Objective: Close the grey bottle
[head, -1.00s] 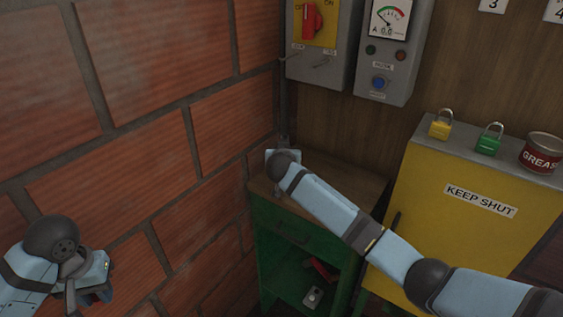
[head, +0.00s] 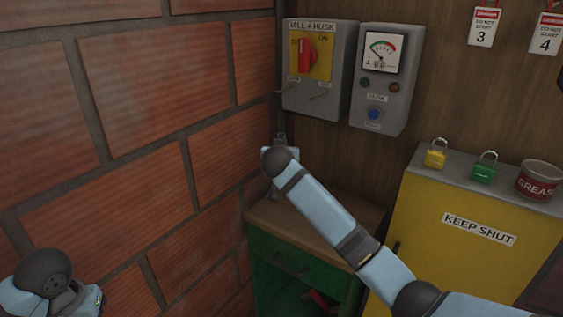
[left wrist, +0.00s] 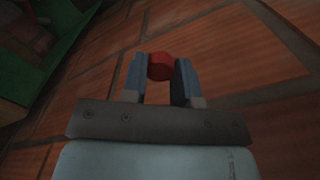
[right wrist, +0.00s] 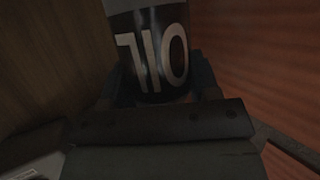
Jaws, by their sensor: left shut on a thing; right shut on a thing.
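The grey bottle (right wrist: 155,45) is in the right wrist view, with a dark band lettered OIL that reads upside down there. My right gripper (right wrist: 155,78) is shut around it; the bottle's mouth is out of that view. In the head view my right arm reaches to the corner above the green cabinet, and its wrist mostly hides the gripper and bottle. A red cap (left wrist: 161,66) is held between the fingertips of my left gripper (left wrist: 160,75), which is shut on it in front of the brick wall. The left wrist shows at the head view's lower left, apart from the bottle.
A brick wall (head: 170,130) fills the left. The green cabinet (head: 275,262) with a wooden top stands in the corner. A yellow cabinet (head: 460,260) at right bears two padlocks and a grease tin (head: 538,180). Switch boxes (head: 318,68) hang above.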

